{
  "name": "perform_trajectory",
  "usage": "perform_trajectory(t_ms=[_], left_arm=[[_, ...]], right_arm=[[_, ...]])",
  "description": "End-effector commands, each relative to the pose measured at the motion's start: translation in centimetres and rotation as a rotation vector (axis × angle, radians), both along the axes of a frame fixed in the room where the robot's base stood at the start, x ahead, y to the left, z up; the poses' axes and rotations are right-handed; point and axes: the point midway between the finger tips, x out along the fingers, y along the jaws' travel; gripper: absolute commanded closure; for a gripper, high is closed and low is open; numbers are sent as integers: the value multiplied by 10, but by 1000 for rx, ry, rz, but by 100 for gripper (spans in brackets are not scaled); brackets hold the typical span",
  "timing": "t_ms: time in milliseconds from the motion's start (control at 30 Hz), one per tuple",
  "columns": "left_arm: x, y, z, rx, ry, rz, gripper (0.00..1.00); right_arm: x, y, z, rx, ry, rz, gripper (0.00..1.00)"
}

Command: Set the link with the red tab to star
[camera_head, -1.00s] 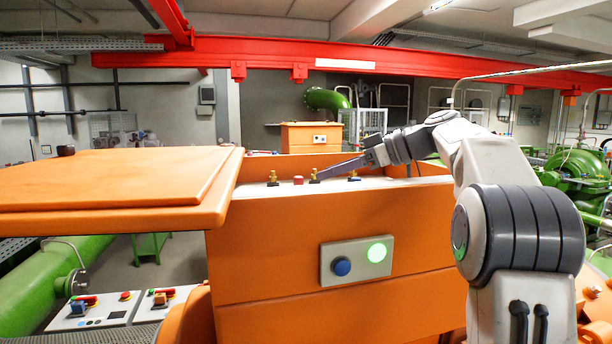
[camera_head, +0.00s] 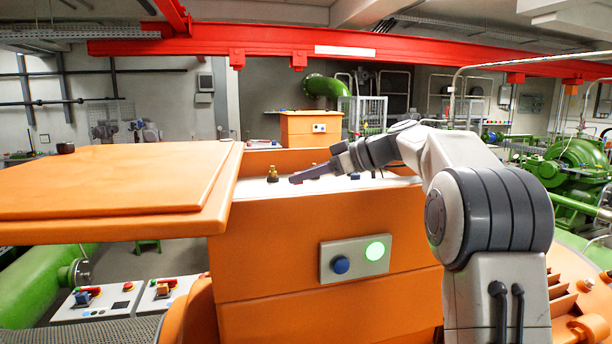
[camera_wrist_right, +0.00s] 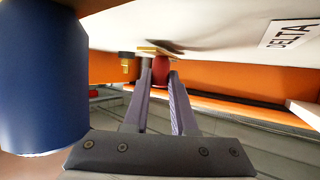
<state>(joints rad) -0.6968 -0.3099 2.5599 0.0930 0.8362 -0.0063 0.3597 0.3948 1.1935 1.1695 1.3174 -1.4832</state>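The red tab (camera_wrist_right: 161,68) sits below a white panel in the right wrist view, which appears turned over. The fingers of my right gripper (camera_wrist_right: 160,76) stand apart, one on each side of it. They look close to its sides, but I cannot tell whether they press on it. In the head view, my right gripper (camera_head: 293,180) reaches left over the white panel (camera_head: 250,190) of the orange case (camera_head: 280,235) and hides the red tab. A brass terminal (camera_head: 272,174) stands left of the fingertips. A "DELTA" label (camera_wrist_right: 290,33) is on the panel. No star label is readable.
A blue part (camera_wrist_right: 42,75) looms close beside my right gripper. The raised orange lid (camera_head: 110,185) covers the left side. A box with a blue button and lit green button (camera_head: 375,251) is on the case front. A red beam (camera_head: 350,48) crosses above.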

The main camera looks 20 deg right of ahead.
Motion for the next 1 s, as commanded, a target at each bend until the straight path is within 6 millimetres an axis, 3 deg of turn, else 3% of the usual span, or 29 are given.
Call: perform_trajectory(t_ms=[467,867,900,967,1000], left_arm=[[0,0,40,0,0,4,50],[0,0,40,0,0,4,50],[0,0,40,0,0,4,50],[0,0,40,0,0,4,50],[0,0,40,0,0,4,50]], right_arm=[[16,-5,5,0,1,216,100],[16,-5,1,0,-4,243,100],[16,-5,1,0,-4,243,64],[16,-5,1,0,-3,242,45],[16,-5,1,0,-2,243,45]])
